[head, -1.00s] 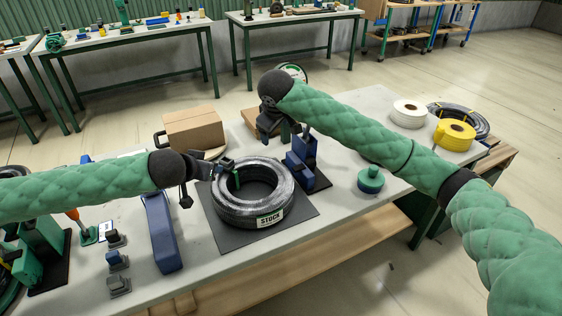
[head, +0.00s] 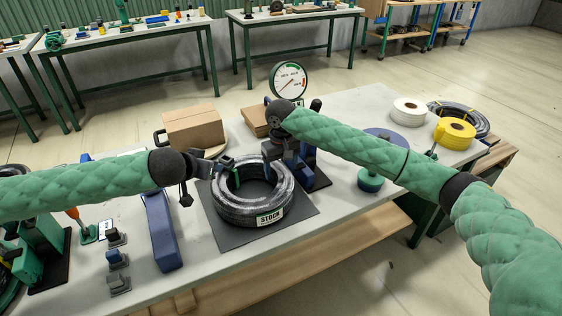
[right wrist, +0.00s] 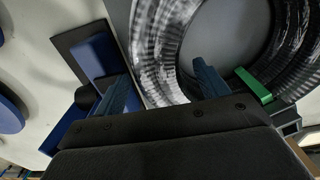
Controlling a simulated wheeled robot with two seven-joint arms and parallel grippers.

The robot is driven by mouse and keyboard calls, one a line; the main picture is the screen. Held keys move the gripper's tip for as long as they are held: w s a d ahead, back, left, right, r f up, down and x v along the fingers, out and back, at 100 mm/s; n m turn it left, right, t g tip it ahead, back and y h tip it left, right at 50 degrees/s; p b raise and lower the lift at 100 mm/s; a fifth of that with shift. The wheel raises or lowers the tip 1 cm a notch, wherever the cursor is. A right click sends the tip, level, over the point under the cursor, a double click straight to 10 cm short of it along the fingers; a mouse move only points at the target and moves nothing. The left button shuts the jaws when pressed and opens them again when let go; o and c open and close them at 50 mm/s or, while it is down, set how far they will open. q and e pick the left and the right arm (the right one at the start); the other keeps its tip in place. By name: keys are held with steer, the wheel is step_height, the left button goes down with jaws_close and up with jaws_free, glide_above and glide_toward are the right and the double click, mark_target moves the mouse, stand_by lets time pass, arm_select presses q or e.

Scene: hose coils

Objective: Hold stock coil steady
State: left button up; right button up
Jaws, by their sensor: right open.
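The stock coil (head: 236,210), a black ribbed hose ring with a white STOCK label (head: 270,217), lies flat on a dark mat (head: 300,217). My left gripper (head: 222,168) is at the coil's left far side; a green piece (head: 229,161) there reaches over the ring, and its grip is unclear. My right gripper (head: 272,160) is at the coil's far right side. In the right wrist view my right gripper (right wrist: 158,82) is open, its blue fingers apart, with the coil's wall (right wrist: 165,45) showing between and beyond them. I cannot tell whether they touch it.
A blue block stand (head: 315,177) is close beside the coil on the right. A blue bar-shaped stand (head: 160,232) is on the left. A cardboard box (head: 194,127) and a dial gauge (head: 290,80) stand behind. White (head: 409,111) and yellow (head: 455,132) rolls lie at right.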

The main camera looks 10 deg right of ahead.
steer(key=shift+f, duration=2.35)
steer(key=shift+c, duration=0.2)
jaws_close()
